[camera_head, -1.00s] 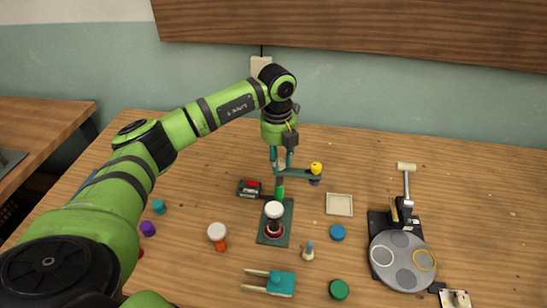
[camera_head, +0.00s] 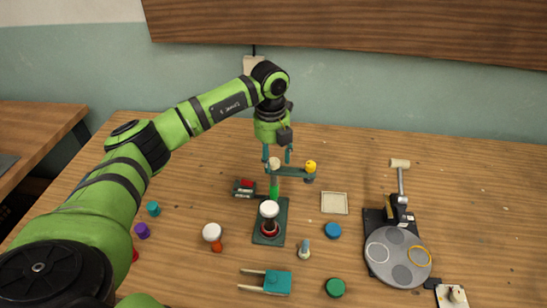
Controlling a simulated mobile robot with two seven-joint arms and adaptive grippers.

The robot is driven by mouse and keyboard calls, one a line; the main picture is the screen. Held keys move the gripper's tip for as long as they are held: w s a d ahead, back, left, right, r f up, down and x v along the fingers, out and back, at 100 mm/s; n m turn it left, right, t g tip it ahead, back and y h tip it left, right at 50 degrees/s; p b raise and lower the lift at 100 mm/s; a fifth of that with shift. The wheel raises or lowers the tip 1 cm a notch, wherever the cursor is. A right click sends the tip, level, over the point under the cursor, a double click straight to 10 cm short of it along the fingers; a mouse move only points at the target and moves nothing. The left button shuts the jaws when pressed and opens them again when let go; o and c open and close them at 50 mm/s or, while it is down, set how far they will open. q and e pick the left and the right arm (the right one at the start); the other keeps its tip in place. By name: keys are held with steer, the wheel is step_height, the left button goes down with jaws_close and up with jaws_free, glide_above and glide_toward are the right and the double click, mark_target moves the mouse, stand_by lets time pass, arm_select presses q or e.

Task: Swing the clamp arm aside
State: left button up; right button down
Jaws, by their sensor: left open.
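The clamp stand has a dark green base plate (camera_head: 283,212) and a green post (camera_head: 274,188). Its teal clamp arm (camera_head: 292,172) reaches right from the post and carries a yellow knob (camera_head: 310,166) at its outer end. A pale cap (camera_head: 274,163) tops the post. A white-topped goblet drum (camera_head: 269,209) stands on the base plate in front of the post. My left gripper (camera_head: 277,155) points down over the post, open, its teal fingers spread to either side of the pale cap. Whether the fingers touch anything is unclear. My right gripper is not in view.
A black device with grey discs (camera_head: 398,258) stands at right. A square tray (camera_head: 334,203), blue cap (camera_head: 333,230), green cap (camera_head: 335,287), teal forked piece (camera_head: 277,282) and white-and-orange piece (camera_head: 212,233) lie around the stand.

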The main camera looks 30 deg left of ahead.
arm_select(q)
step_height(320, 180, up, 11)
steer(key=shift+a+r, duration=0.15)
steer(key=shift+r, duration=0.05)
steer(key=shift+s+f, duration=0.1)
steer(key=shift+s, duration=0.05)
stand_by(0.5)
